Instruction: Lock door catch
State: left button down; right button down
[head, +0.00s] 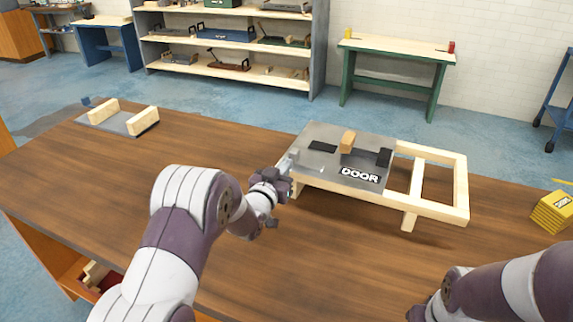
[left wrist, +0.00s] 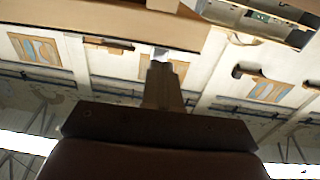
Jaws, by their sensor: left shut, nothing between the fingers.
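A grey metal door panel (head: 322,165) marked "DOOR" lies flat in a pale wooden frame (head: 440,208) on the table. It carries a black handle-like part (head: 383,157), a dark flat strip (head: 322,147) and a wooden block (head: 348,141). My left gripper (head: 284,178) is at the panel's left edge, shut and empty; contact cannot be told. In the left wrist view its closed fingers (left wrist: 163,88) point at a small pale piece (left wrist: 160,54) beneath a wooden beam (left wrist: 100,18). The catch cannot be clearly made out. My right gripper (head: 418,312) is mostly hidden at the bottom right.
The brown table (head: 110,185) is clear on the left and in front of the frame. A grey plate with two wooden bars (head: 143,121) lies at the far left. Yellow boxes (head: 553,212) stand at the right edge. Shelves and benches stand well behind.

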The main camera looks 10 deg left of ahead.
pick_arm(q)
jog(key=shift+w+d, duration=0.15)
jog(key=shift+w, duration=0.5)
jog(key=shift+w, duration=0.1)
